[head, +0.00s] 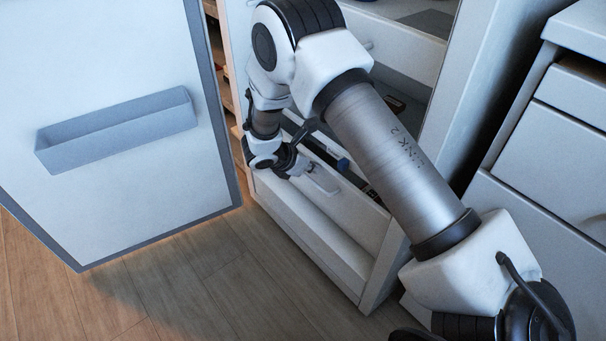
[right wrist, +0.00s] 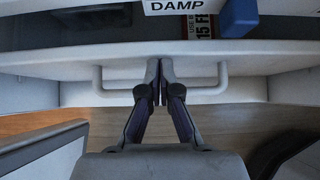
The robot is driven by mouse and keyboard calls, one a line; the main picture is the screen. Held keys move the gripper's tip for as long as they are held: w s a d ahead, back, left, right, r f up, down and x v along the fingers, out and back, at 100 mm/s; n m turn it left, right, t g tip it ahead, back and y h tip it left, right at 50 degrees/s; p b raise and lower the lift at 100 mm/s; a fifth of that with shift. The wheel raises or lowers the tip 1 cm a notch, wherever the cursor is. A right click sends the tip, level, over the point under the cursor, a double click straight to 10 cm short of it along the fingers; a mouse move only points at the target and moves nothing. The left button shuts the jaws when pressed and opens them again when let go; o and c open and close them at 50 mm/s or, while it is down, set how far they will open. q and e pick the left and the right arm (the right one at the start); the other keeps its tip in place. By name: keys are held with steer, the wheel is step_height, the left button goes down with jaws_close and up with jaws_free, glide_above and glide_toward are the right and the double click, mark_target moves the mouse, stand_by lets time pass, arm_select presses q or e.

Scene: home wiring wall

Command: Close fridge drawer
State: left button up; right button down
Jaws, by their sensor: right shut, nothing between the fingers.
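The fridge drawer (head: 345,205) is the low white drawer in the open fridge. Its contents show over its top edge, so it stands at least partly open. Its front (right wrist: 240,66) and bar handle (right wrist: 205,91) also show in the right wrist view. My right gripper (head: 299,166) is at the drawer front by the handle (head: 322,181). In the right wrist view its fingers (right wrist: 159,78) are shut and empty, and they cover the middle of the handle. I cannot tell whether they touch the drawer. My left gripper is not in view.
The open fridge door (head: 100,60) with its bin (head: 120,125) stands at left. In the drawer are a blue item (right wrist: 239,17) and a label reading DAMP (right wrist: 176,6). A white cabinet (head: 560,160) stands at right. Bare wooden floor (head: 190,290) lies in front.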

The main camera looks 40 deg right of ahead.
mark_target(322, 162)
steer(key=d, duration=0.4)
steer(key=shift+w+p, duration=0.15)
steer(key=shift+p, duration=0.2)
steer(key=shift+a, duration=0.15)
steer(key=shift+a+r+p, duration=0.1)
steer(key=shift+a+p, duration=0.2)
steer(key=shift+a, duration=0.1)
steer(key=a+p, duration=0.1)
steer(key=a, duration=0.1)
steer(key=a+r, duration=0.1)
steer(key=shift+a+p, duration=0.4)
steer(key=p+v, duration=0.3)
steer(key=v, duration=0.5)
steer(key=shift+s+a+r, duration=0.2)
steer(key=shift+a, duration=0.1)
